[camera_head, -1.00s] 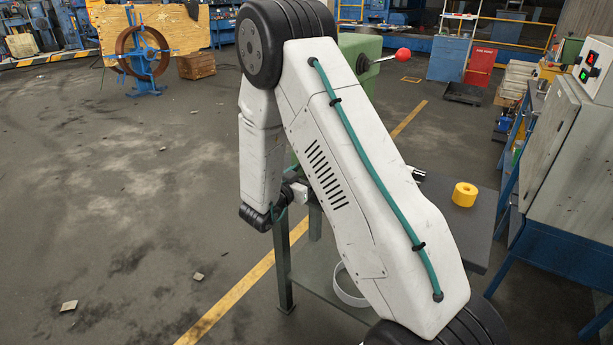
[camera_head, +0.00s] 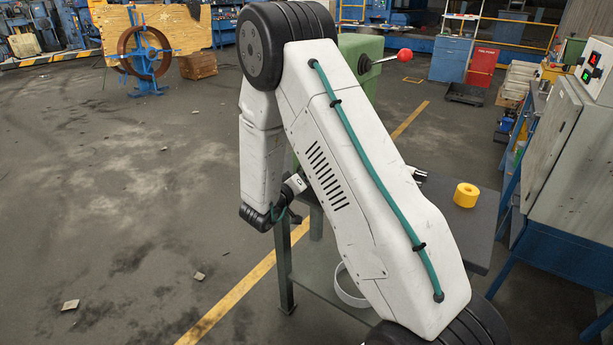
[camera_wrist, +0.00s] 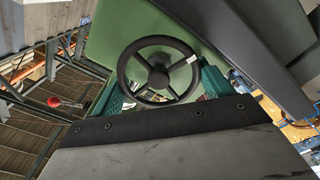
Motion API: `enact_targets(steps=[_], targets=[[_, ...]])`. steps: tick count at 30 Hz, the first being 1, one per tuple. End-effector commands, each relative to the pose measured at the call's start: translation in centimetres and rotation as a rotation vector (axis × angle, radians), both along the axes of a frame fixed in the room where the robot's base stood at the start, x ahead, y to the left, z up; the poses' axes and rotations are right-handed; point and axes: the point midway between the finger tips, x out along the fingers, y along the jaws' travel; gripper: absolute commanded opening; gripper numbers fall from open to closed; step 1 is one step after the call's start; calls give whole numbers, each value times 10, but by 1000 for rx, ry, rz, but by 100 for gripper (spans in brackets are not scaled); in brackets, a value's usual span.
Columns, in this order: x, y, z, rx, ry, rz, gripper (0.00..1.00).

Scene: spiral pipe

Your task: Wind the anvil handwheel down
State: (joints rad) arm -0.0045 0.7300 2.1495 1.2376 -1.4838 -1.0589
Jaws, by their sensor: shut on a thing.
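In the wrist view the anvil handwheel (camera_wrist: 158,72) is a black spoked wheel with a round hub and a small white mark on its upper right rim. It sits in front of a green machine body (camera_wrist: 112,35). My gripper (camera_wrist: 162,77) has its teal fingers on the left and right sides of the wheel and is shut on it across the rim. The exact contact at the fingertips is partly hidden. In the head view my arm hides the handwheel and the gripper; part of the green machine (camera_head: 361,62) shows behind my arm.
A red-knobbed lever (camera_head: 404,55) sticks out from the green machine. A grey control cabinet (camera_head: 572,150) stands at right. The floor at left is open.

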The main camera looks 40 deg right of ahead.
Motion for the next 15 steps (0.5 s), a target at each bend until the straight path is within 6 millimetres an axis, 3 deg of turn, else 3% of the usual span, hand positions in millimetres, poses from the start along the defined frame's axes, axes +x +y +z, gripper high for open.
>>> enact_targets(steps=[15], targets=[[-2, 0, -3, -20, 68, -2, 56]])
